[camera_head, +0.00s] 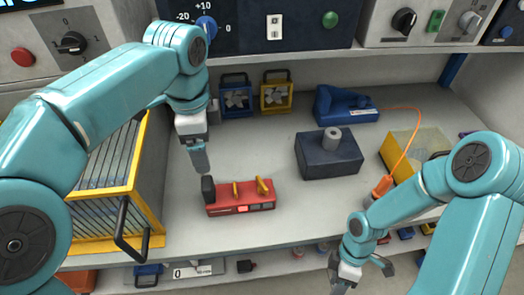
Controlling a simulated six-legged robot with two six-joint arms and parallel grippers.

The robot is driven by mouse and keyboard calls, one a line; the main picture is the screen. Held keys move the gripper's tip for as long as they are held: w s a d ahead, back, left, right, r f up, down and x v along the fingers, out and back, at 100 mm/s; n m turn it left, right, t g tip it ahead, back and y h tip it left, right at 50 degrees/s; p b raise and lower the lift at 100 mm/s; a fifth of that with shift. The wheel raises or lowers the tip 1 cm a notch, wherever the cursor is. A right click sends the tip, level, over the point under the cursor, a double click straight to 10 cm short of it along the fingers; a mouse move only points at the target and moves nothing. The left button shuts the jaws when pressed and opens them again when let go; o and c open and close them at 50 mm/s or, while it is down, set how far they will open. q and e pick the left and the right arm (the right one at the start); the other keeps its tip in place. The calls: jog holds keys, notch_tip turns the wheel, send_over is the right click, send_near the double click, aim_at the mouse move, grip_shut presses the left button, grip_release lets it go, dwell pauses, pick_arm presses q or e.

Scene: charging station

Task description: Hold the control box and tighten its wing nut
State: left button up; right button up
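A red box (240,203) with a black knob at its left end and two yellow upright tabs on top lies on the bench, left of centre. A dark blue box (328,160) with a grey round post on top stands farther back to the right. I cannot tell for certain which is the control box, and no wing nut shows clearly. My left gripper (201,168) points down just behind and above the red box's knob end, apparently not touching it; its fingers overlap in this view. My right gripper (362,279) is open and empty at the bench's front edge.
A yellow-framed rack (137,222) with a black handle stands at left. Two small fan units (275,92) and a blue tool (345,104) stand at the back. An orange cable (414,140) runs over a yellow-sided box (399,158) at right. Bare bench surrounds the red box.

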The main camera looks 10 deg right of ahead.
aim_at(211, 182)
jog(key=w+a+r+n+g+h, duration=0.1)
jog(key=a+r+n, duration=0.2)
jog(key=r+n, duration=0.6)
jog(key=w+a+r+n+g+h, duration=0.1)
jog(key=a+r+n, duration=0.1)
jog(key=r+n, duration=0.7)
pick_arm(q)
notch_tip(211, 182, down, 16)
jog(key=shift+w+a+f, duration=0.1)
jog(key=shift+f, duration=0.1)
pick_arm(e)
jog(key=w+a+r+m+t, duration=0.1)
jog(key=w+a+r+t, duration=0.2)
jog(key=w, duration=0.7)
jog(key=w+a+r+m+t, duration=0.1)
jog(key=w+a+r+t, duration=0.2)
jog(key=w+a+r, duration=0.3)
jog(key=w+a, duration=0.2)
jog(key=w, duration=0.3)
jog(key=shift+a+r+h, duration=0.2)
jog(key=shift+r+h, duration=0.2)
jog(key=shift+w, duration=0.1)
